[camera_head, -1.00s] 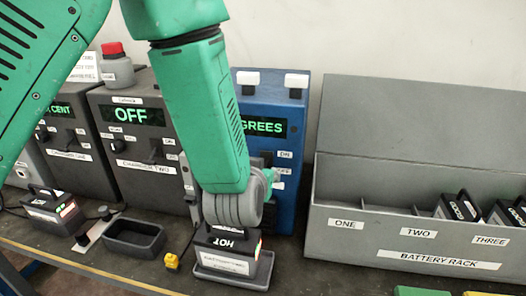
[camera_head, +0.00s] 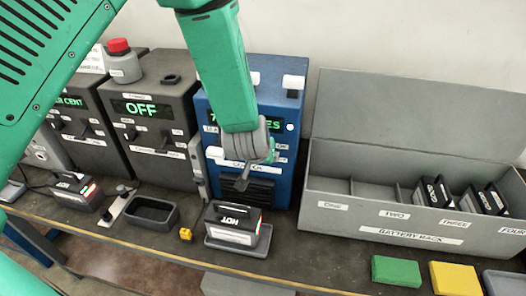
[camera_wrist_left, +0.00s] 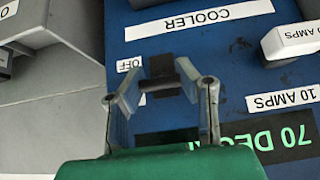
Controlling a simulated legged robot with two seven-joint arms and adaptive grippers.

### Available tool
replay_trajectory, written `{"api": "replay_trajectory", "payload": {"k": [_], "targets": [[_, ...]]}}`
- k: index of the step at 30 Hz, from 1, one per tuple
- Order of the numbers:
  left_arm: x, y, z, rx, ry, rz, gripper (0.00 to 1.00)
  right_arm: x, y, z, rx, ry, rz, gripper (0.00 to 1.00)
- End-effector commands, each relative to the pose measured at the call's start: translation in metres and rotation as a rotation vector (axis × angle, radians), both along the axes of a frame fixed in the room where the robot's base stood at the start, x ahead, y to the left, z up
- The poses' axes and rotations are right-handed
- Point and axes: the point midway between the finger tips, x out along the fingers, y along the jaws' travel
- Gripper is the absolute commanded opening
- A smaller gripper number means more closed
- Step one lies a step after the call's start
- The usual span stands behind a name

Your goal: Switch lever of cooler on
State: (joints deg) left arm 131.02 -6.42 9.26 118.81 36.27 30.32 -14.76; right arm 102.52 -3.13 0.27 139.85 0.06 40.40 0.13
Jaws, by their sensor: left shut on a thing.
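The cooler (camera_head: 285,105) is a blue box at the back centre with a green-lit display. In the left wrist view, seen upside down, the cooler's front (camera_wrist_left: 225,60) shows a COOLER label, a lit display starting "70 DE" and an OFF label beside the lever. The small black lever (camera_wrist_left: 162,70) lies between the fingertips of my left gripper (camera_wrist_left: 163,85). My right gripper is not seen.
A black HOT battery (camera_head: 233,221) sits in a grey tray (camera_head: 240,245) in front of the cooler. An empty tray (camera_head: 143,212) and yellow block (camera_head: 186,234) lie left. Dark chamber units (camera_head: 150,125) stand left of the cooler. A grey battery rack (camera_head: 345,215) stands right.

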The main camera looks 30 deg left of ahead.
Motion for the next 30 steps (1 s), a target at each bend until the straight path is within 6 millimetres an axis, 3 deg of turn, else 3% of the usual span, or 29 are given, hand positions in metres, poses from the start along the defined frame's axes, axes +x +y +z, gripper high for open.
{"api": "replay_trajectory", "payload": {"k": [11, 12, 13, 14, 23, 30], "targets": [[0.003, 0.0, 0.002, 0.001, -0.004, 0.0, 0.0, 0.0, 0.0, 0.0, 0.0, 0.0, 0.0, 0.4], [0.003, 0.0, 0.002, 0.001, -0.004, 0.0, 0.38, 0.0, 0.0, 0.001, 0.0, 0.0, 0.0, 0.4], [0.003, 0.0, 0.002, 0.001, -0.004, 0.0, 0.48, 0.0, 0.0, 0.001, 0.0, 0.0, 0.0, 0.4], [0.002, 0.0, 0.002, 0.001, -0.004, 0.0, 0.52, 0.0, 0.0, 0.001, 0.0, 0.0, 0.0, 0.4], [0.0, 0.0, 0.002, 0.0, -0.002, 0.0, 0.52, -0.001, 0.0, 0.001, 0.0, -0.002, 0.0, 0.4], [-0.017, -0.004, 0.025, 0.001, -0.004, 0.0, 0.52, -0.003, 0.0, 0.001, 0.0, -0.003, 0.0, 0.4]]}}
